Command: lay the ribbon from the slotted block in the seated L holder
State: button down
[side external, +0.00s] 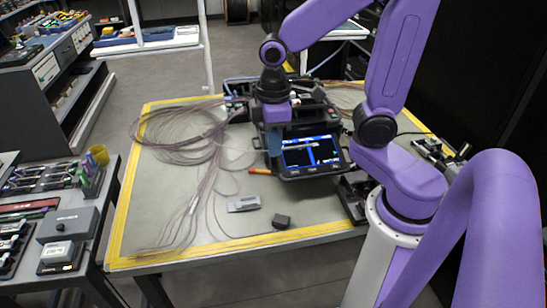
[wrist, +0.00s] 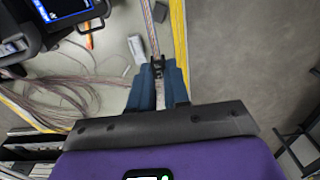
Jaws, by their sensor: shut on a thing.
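My gripper (wrist: 159,66) shows in the wrist view with its two blue fingers close together. It is shut on the ribbon (wrist: 151,28), a thin pale and purplish strand that runs from the fingertips to the top edge of the picture. A small dark piece sits at the fingertips; I cannot tell what it is. A small dark block (side external: 281,221) lies on the mat, perhaps the slotted block. The splicer (side external: 310,152) stands behind with its screen lit; the seated L holder cannot be made out.
Loose fibre coils (side external: 180,130) spread over the mat's left side. A grey case (side external: 245,204) and an orange tool (side external: 259,171) lie in front of the splicer. A yellow stripe (side external: 200,256) marks the mat's edge. A side bench (side external: 90,225) with tools stands left.

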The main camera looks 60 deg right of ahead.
notch_tip(320, 180, up, 3)
jog(key=shift+f, duration=0.1)
jog(key=w+d+r, duration=0.1)
jog(key=w+d, duration=0.4)
jog(key=w, duration=0.4)
jog(key=w+d+r, duration=0.1)
jog(key=w+d, duration=0.5)
jog(key=w, duration=0.2)
jog(key=w+d+f, duration=0.1)
jog(key=w+d, duration=0.2)
jog(key=d, duration=0.7)
jog(key=w+d+f, duration=0.1)
jog(key=w+d, duration=0.3)
jog(key=d, duration=0.5)
jog(key=shift+s+d+f, duration=0.1)
jog(key=shift+d+f, duration=0.05)
jog(key=shift+f, duration=1.85)
jog(key=shift+s+d+f, duration=0.1)
jog(key=shift+f, duration=1.95)
jog(key=shift+s+d+f, duration=0.1)
jog(key=shift+d+f, duration=0.05)
jog(key=shift+f, duration=1.85)
jog(key=shift+s+d, duration=0.15)
jog(key=shift+d, duration=0.05)
